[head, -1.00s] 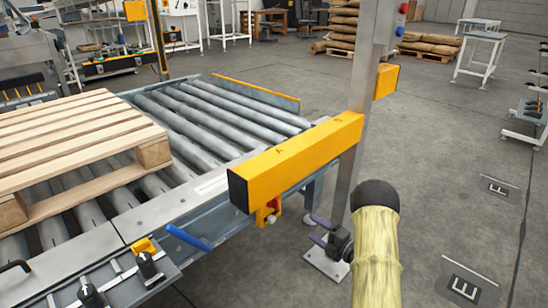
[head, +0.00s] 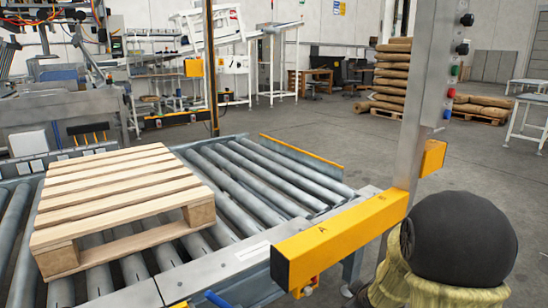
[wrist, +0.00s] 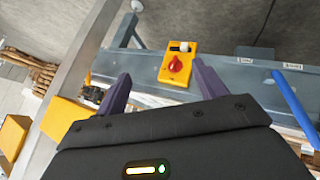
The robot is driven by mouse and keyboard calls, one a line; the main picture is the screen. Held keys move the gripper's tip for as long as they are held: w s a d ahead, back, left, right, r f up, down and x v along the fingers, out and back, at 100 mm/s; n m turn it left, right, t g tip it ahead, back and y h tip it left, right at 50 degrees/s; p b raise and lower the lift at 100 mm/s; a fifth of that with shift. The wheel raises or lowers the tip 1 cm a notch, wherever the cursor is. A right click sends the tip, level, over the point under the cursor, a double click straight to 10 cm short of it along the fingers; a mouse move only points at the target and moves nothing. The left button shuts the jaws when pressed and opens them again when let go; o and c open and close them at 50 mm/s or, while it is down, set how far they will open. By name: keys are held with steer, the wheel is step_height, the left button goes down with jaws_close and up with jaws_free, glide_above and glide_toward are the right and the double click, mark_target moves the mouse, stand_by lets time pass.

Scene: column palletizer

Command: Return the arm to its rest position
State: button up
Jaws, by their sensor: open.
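My gripper (wrist: 160,88) shows in the wrist view with its two purple fingers apart and nothing between them. Beyond the fingers is a yellow switch box (wrist: 178,66) with a red rotary knob, mounted on the grey conveyor side frame (wrist: 232,75). A blue bar (wrist: 296,108) slopes down at the right of that view. In the head view, my arm in its pale yellow sleeve with a black joint shows at the lower right. My gripper is not visible in the head view.
A yellow beam (head: 340,240) and a steel post (head: 428,110) with buttons stand close to my arm. A wooden pallet (head: 120,190) sits on the roller conveyor (head: 262,178) at left. Stacked sacks (head: 392,78) stand behind. Open floor (head: 300,125) lies beyond the conveyor.

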steer(key=s+a+r+m+g+p, duration=0.2)
steer(key=s+a+r+m+g, duration=0.15)
steer(key=s, duration=0.55)
steer(key=s+a+r+m+g+p, duration=0.1)
steer(key=s+a+r+m+g, duration=0.2)
steer(key=s, duration=0.7)
step_height(320, 180, up, 36)
steer(key=p, duration=3.7)
steer(key=shift+w+m+t+y, duration=0.3)
steer(key=shift+w+m+t, duration=0.05)
steer(key=shift+f, duration=0.1)
